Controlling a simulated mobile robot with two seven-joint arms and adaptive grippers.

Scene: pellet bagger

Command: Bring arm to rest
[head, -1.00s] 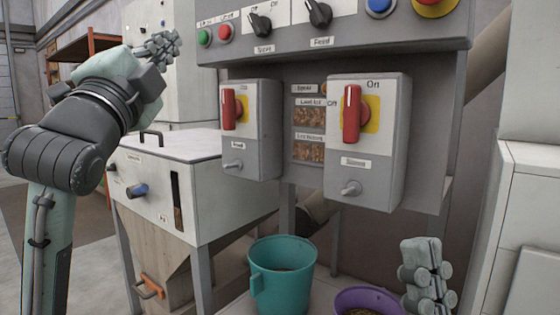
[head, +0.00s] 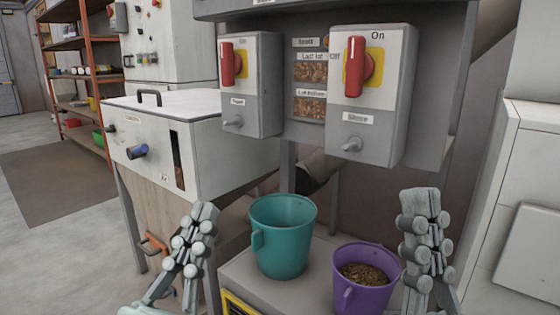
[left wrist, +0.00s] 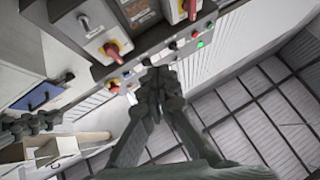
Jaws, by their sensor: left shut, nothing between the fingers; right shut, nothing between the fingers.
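My left gripper (head: 205,222) is shut and empty, pointing up in front of the hopper cabinet, left of the teal bucket. It also shows in the left wrist view (left wrist: 157,78), fingers together, with the panel of switches beyond it. My right gripper (head: 422,200) is shut and empty, upright at the right, just right of the purple bucket. Neither gripper appears to hold anything.
A teal bucket (head: 283,240) and a purple bucket (head: 366,275) with brown pellets stand on a low grey platform (head: 245,268). Two switch boxes with red handles (head: 250,85) (head: 368,95) hang above. A hopper cabinet (head: 150,160) stands left. Open floor (head: 50,245) lies further left.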

